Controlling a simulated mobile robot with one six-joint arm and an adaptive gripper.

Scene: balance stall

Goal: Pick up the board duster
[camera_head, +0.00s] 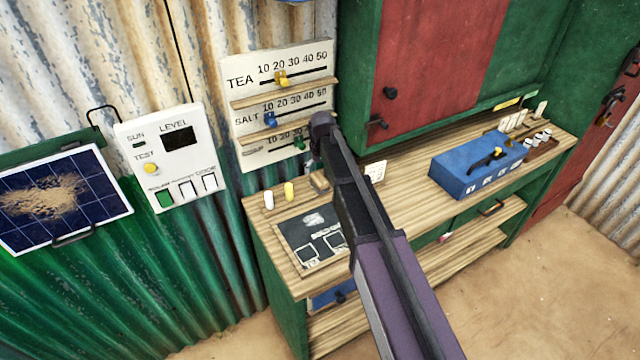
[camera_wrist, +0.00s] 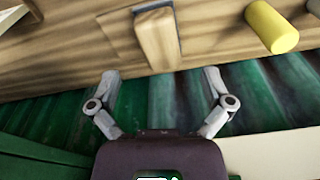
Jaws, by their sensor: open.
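The board duster (camera_head: 318,182) is a small wooden block on the counter, beside the far end of the chalkboard and partly hidden by my arm in the head view. In the wrist view the duster (camera_wrist: 154,40) shows as a wood-grained block with a grey layer along its edge, at the top middle. My gripper (camera_wrist: 162,76) is open and empty, its two fingers spread on either side below the duster in the picture. The fingers appear apart from it. In the head view my arm hides the fingers.
A chalkboard (camera_head: 300,232) lies in front. A price board (camera_head: 284,90) with sliders hangs behind. A blue box (camera_head: 465,162) sits right.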

